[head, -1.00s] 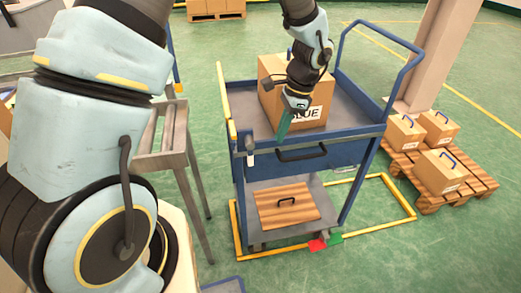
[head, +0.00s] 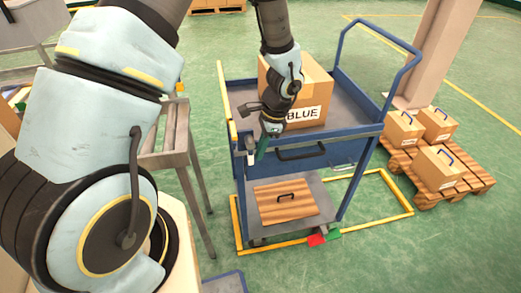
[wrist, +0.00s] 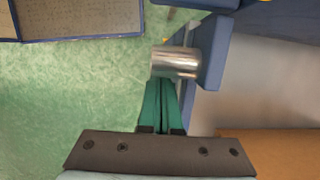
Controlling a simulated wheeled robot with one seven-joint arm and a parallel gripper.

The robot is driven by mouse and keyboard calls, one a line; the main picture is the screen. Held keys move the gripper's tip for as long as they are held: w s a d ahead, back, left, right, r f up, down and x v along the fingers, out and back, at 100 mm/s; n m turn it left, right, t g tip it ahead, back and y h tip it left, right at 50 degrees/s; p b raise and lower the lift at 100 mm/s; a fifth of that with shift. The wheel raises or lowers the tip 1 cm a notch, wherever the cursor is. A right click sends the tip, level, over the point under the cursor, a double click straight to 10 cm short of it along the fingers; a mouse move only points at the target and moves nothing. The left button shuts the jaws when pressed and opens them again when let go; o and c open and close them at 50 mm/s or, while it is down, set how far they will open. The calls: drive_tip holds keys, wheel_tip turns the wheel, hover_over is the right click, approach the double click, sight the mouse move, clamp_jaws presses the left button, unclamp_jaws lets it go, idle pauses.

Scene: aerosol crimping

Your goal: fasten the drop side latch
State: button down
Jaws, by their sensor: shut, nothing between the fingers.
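The blue cart's front side panel (head: 320,156) has a dark handle (head: 302,152) and lies below the upper deck's edge. A small pale latch (head: 250,152) is at the panel's left end, by the cart's left front corner. In the wrist view a shiny metal cylinder (wrist: 176,62) sits beside a blue block, apparently the latch part. My gripper (head: 262,150) points down just right of the latch. Its green fingers are together and empty; in the wrist view the fingertips (wrist: 162,82) are right at the cylinder's near edge. I cannot tell whether they touch it.
A cardboard box (head: 312,92) labelled BLUE stands on the upper deck behind my gripper. A grey metal stand (head: 170,145) is close on the left. A pallet (head: 450,192) with boxes is on the right.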

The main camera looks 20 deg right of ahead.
sight(252, 152)
drive_tip(key=shift+a+f+y, duration=0.2)
drive_tip(key=shift+y, duration=0.7)
drive_tip(key=y, duration=0.1)
drive_tip(key=a+y+b, duration=0.1)
drive_tip(key=y, duration=0.1)
drive_tip(key=f+y, duration=0.1)
drive_tip(key=y, duration=0.1)
drive_tip(key=shift+w+a+t, duration=0.1)
drive_tip(key=shift+a+t, duration=0.25)
drive_tip(key=shift+t, duration=0.05)
drive_tip(key=shift+a+r+y, duration=0.1)
drive_tip(key=shift+a+y, duration=0.1)
drive_tip(key=shift+y, duration=0.2)
drive_tip(key=shift+w+a+b, duration=0.1)
drive_tip(key=shift+a+b, duration=0.25)
drive_tip(key=shift+a, duration=0.15)
drive_tip(key=shift+a+y, duration=0.25)
drive_tip(key=shift+y, duration=0.55)
drive_tip(key=shift+a+r, duration=0.3)
drive_tip(key=shift+a, duration=0.05)
